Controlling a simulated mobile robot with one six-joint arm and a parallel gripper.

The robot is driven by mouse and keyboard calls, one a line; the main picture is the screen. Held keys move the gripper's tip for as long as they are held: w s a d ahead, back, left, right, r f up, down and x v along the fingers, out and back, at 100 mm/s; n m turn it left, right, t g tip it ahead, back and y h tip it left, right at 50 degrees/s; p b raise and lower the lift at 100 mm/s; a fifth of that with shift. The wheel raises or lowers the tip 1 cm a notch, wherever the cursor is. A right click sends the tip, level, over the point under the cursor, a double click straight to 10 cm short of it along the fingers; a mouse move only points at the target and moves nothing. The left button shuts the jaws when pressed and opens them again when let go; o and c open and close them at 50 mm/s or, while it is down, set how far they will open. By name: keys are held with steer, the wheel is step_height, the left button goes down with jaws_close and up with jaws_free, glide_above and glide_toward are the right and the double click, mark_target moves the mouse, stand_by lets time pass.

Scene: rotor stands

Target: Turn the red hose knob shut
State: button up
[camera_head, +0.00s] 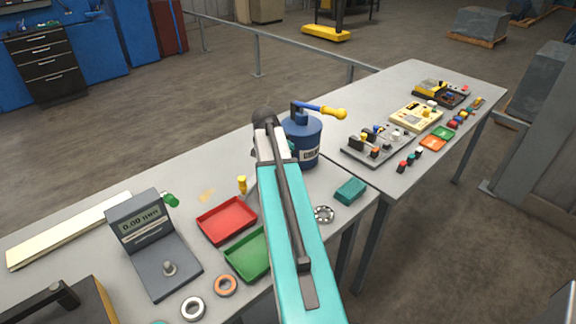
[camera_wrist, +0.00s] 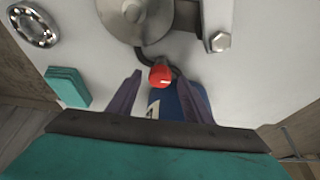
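The red knob (camera_wrist: 160,76) shows in the wrist view, on a dark curved hose (camera_wrist: 147,56) just above a blue body (camera_wrist: 188,103). My gripper (camera_wrist: 156,76) is open, with one dark finger on each side of the knob. A gap shows at the left finger; whether the right finger touches the knob I cannot tell. In the head view my arm hides the knob and the fingers. The blue drum (camera_head: 303,143) with a yellow-handled lever stands just right of my arm there.
A round metal part (camera_wrist: 136,14) and a hex bolt (camera_wrist: 220,41) sit near the knob. A teal block (camera_head: 350,190) and a bearing (camera_head: 324,214) lie right of my arm. Red (camera_head: 207,225) and green (camera_head: 236,265) trays lie left. A second table (camera_head: 455,135) holds several devices.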

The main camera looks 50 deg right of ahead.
steer(key=shift+r, duration=0.1)
stand_by(0.3)
steer(key=b+v, duration=0.3)
steer(key=v, duration=1)
steer(key=shift+r, duration=0.3)
steer(key=shift+a, duration=0.1)
stand_by(0.5)
